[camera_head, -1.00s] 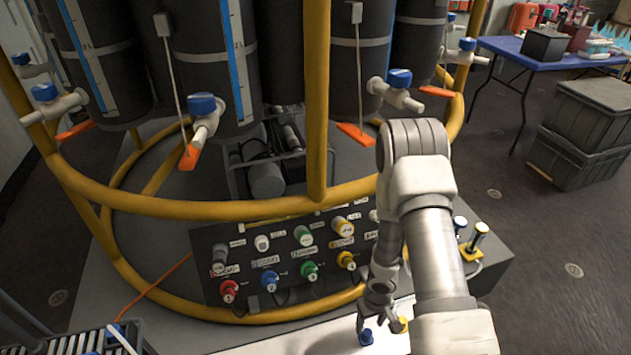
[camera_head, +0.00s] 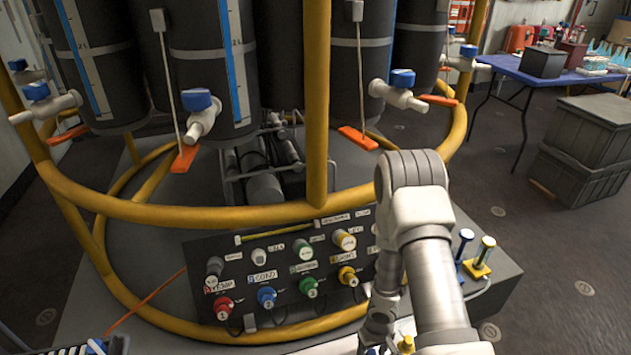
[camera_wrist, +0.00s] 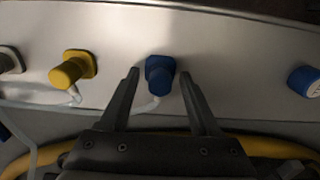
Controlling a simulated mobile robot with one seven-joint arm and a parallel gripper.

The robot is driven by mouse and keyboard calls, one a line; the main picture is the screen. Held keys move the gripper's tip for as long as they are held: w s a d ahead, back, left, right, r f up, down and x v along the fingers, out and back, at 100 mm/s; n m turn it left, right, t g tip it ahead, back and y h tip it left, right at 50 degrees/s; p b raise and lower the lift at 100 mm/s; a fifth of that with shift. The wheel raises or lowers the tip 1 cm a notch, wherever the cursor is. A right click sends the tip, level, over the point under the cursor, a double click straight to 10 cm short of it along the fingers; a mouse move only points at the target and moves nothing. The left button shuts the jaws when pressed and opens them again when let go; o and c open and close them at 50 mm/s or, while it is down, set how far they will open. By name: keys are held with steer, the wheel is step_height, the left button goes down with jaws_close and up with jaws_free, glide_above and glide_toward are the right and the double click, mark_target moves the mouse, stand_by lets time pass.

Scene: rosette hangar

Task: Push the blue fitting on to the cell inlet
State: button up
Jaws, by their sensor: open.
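The blue fitting (camera_wrist: 160,75) stands on a pale surface in the wrist view, with a white lead at its base. My gripper (camera_wrist: 158,80) is open, with one finger on each side of the fitting and visible gaps between. In the head view my gripper (camera_head: 377,338) is low in the picture, and the fitting is mostly cut off by the lower edge. A dark panel (camera_head: 240,325) carries coloured, labelled ports, including a blue port (camera_head: 267,297). I cannot tell which port is the cell inlet.
A yellow fitting (camera_wrist: 72,68) stands left of the blue one; a white-faced blue piece (camera_wrist: 305,82) is at right. A yellow tubular frame (camera_head: 200,210) surrounds black tanks. Blue and yellow posts stand right of the panel. Dark crates (camera_head: 585,150) are farther right.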

mark_target(372, 353)
stand_by(0.9)
jaws_close()
stand_by(1.4)
steer(key=shift+r+p, duration=2.5)
steer(key=shift+r, duration=0.55)
